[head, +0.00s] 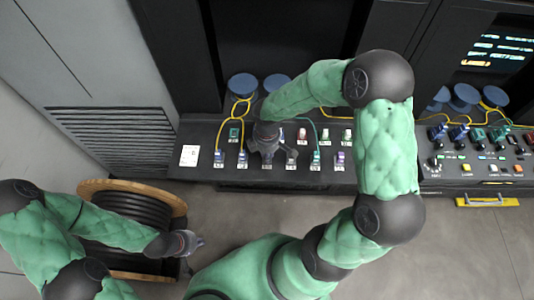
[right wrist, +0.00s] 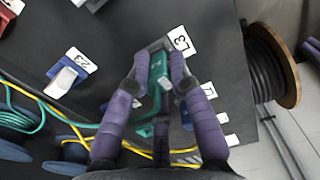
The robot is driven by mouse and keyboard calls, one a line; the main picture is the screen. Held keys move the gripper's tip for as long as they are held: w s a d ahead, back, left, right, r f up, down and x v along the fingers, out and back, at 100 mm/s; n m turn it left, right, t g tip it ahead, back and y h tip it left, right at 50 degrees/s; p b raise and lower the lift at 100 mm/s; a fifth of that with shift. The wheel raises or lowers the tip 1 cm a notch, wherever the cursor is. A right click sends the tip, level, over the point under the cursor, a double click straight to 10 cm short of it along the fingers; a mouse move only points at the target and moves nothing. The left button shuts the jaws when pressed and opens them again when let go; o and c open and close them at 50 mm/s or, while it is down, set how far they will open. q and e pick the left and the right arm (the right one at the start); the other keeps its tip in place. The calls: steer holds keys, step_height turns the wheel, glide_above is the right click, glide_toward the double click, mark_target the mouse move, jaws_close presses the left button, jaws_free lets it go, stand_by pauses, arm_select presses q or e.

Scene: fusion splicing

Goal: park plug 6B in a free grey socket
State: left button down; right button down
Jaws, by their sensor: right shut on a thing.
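My right gripper (head: 265,150) is over the left part of the dark panel (head: 345,182). In the right wrist view its two purple fingers (right wrist: 157,88) are shut on a teal plug (right wrist: 158,78), with a teal cable behind it. The plug's far end is at a socket beside a white label ending in 3; I cannot tell whether it is seated. No marking on the plug is readable, so I cannot confirm it is 6B. My left gripper (head: 187,243) is away from the panel, near the cable drum; its jaws are too small to judge.
Several coloured plugs and labelled sockets line the panel, including a blue one (right wrist: 67,72) with a white front. Yellow cables (head: 222,128) and a teal cable (head: 314,128) cross it. Blue spools (head: 242,84) stand behind. A cable drum (head: 140,207) stands on the floor at left.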

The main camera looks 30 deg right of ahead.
steer(key=c, duration=1)
jaws_free()
steer(key=shift+c, duration=0.2)
steer(key=shift+r, duration=0.15)
step_height(320, 180, up, 12)
